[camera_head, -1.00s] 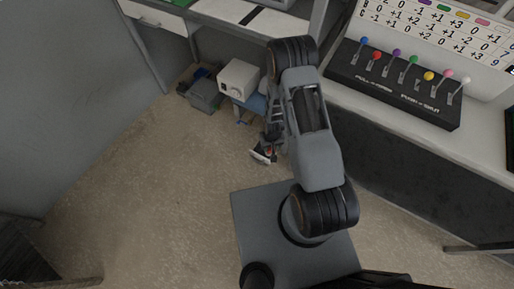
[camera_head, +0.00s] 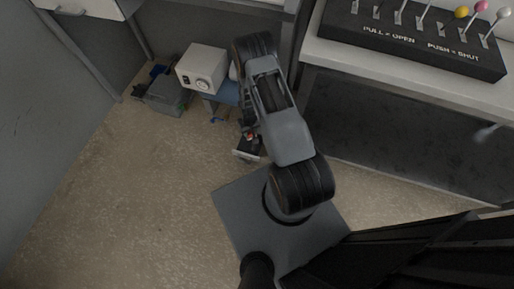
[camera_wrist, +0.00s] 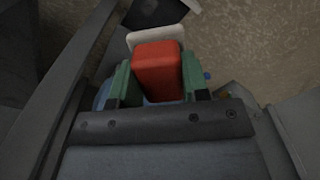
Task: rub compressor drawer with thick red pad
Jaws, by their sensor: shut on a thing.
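The thick red pad (camera_wrist: 157,70) is between the two green fingers of my gripper (camera_wrist: 158,84), which is shut on it. In the head view my gripper (camera_head: 250,136) is small and partly hidden by my arm, with a bit of red showing. A dark piece with a pale edge (camera_head: 245,155) is close to the gripper. In the wrist view a pale edge (camera_wrist: 150,37) shows just beyond the pad, with a dark surface behind it. I cannot tell whether this is the compressor drawer, or whether the pad touches it.
A white box with a dial (camera_head: 203,68) stands left of my arm, near a blue object (camera_head: 226,93). A grey bin (camera_head: 166,96) is farther left. A black lever panel (camera_head: 415,40) is on the counter at upper right. Floor (camera_head: 130,190) at left is clear.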

